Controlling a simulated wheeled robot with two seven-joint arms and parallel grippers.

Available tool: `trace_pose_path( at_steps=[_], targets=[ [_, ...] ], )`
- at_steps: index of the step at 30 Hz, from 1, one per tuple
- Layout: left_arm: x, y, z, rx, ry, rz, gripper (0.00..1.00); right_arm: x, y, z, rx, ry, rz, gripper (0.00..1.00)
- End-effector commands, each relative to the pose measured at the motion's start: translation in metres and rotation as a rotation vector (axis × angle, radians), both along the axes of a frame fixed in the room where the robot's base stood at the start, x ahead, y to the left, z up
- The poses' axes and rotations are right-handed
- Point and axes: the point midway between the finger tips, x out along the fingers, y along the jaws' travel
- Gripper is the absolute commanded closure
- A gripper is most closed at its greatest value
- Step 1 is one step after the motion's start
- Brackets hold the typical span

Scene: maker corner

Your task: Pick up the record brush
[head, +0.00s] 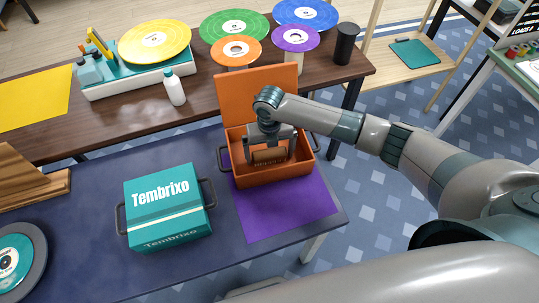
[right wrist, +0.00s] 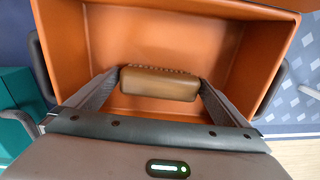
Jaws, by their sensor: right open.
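The record brush (head: 269,156), a brown block with a row of bristles along one edge, is inside the open orange box (head: 273,177). In the right wrist view the brush (right wrist: 160,84) lies crosswise between the fingers of my right gripper (right wrist: 158,90). My right gripper (head: 271,160) reaches down into the box from above and is open, with one finger at each end of the brush. I cannot tell whether the fingers touch it. My left gripper is not in view.
The orange box's lid (head: 258,95) stands raised at the back, and its walls surround the gripper. A purple mat (head: 285,212) lies under the box. A teal Tembrixo box (head: 167,205) stands to the left. A white bottle (head: 174,87) and colored records stand on the shelf behind.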

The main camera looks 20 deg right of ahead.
Motion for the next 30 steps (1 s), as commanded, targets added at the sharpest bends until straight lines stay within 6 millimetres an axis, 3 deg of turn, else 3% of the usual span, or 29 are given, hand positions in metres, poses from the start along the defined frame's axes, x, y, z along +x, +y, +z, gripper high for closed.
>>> trace_pose_path(
  at_steps=[5,9,22,30],
  targets=[
    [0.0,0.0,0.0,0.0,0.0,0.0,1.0,0.0,0.0,0.0,0.0,0.0,0.0,0.0],
    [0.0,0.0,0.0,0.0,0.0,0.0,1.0,0.0,0.0,0.0,0.0,0.0,0.0,0.33],
    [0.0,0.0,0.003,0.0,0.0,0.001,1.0,0.0,0.0,0.004,0.0,0.0,0.0,0.34],
    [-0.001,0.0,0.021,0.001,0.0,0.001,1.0,0.0,0.0,0.022,0.0,0.0,-0.001,0.34]
  ],
)
